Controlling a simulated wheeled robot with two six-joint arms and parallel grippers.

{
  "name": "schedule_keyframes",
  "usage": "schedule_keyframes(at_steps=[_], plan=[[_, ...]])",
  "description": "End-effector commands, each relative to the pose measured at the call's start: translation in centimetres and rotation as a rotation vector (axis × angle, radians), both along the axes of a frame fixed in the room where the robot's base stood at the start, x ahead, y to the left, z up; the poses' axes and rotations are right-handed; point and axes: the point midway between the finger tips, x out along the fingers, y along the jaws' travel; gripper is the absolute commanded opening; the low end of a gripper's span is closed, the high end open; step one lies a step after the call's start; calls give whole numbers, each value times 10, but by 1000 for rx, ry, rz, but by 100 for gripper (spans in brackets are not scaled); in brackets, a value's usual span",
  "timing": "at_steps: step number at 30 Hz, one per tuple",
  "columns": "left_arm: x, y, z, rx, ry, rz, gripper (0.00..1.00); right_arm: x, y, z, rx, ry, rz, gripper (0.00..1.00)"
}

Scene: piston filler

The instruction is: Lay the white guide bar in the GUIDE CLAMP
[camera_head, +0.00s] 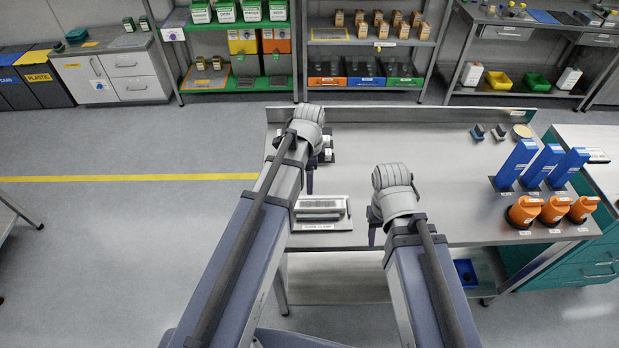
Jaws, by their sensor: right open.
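The guide clamp (319,217) is a low grey fixture on the steel bench, with a label at its front edge. A pale, long strip (319,203) lies along its top; I cannot tell whether it is the white guide bar or part of the clamp. My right gripper (372,235) points down just right of the clamp, apart from it; it is open, and no held object shows. My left gripper (309,187) hangs just behind the clamp's left part, mostly hidden by its own arm; its jaw state cannot be made out.
Dark and white items (327,148) stand behind my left wrist. On the right of the steel bench (440,215) are blue upright holders (542,166) and orange containers (554,209). Small dark blocks (478,132) lie at the back. The bench middle, right of my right gripper, is clear.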

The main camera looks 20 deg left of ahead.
Motion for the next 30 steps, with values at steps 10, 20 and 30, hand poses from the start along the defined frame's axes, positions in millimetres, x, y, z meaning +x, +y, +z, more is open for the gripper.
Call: schedule_keyframes(at_steps=[10,20,30], plan=[[-22,-21,3,13,6,118,72,0,0,3,0,0,0,50],[-110,-86,4,85,-5,689,72,0,0,3,0,0,0,50],[-144,-104,5,113,-30,954,72,0,0,3,0,0,0,50]])
